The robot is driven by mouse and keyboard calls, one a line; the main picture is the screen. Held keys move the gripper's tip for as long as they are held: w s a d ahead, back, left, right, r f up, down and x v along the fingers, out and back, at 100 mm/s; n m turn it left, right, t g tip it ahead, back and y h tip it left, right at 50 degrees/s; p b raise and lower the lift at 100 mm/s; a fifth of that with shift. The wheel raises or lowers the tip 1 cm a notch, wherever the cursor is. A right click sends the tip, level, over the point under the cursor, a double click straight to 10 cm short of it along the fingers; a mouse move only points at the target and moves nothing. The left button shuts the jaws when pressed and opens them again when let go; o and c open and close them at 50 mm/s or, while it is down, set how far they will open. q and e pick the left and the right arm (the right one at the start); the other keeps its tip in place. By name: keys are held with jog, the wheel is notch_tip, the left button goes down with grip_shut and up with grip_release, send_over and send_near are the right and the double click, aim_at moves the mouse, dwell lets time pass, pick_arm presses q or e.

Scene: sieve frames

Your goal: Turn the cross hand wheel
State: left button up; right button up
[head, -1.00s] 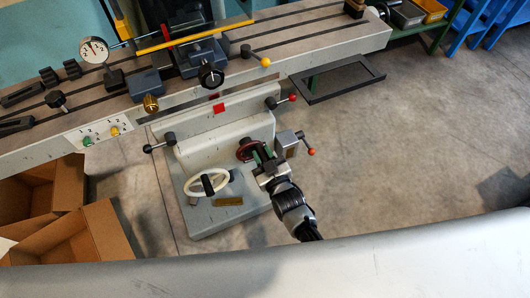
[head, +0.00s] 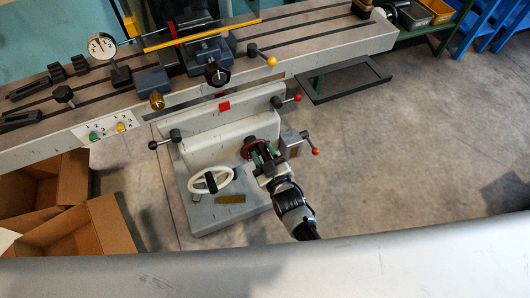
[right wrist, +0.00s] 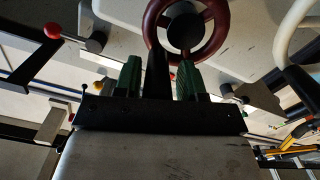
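A dark red hand wheel (head: 249,146) sits on the front of the grey machine knee. It also shows at the top of the right wrist view (right wrist: 222,38), with a dark hub. My right gripper (head: 264,152) is at this wheel. Its green fingers are apart in the right wrist view (right wrist: 158,75), and a dark upright handle (right wrist: 157,68) stands between them, with a gap seen on each side. A white spoked hand wheel (head: 231,178) with a dark grip is lower left on the knee, apart from the gripper. My left gripper is not in view.
Black-knobbed (head: 153,145) and red-knobbed (head: 297,98) levers stick out from the knee. Cardboard boxes (head: 75,235) stand at left. The floor at right is clear.

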jog(key=shift+o, duration=0.9)
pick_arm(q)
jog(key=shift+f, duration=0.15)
pick_arm(e)
jog(key=v, duration=1)
jog(key=shift+s+d, duration=0.15)
jog(key=shift+s, duration=0.25)
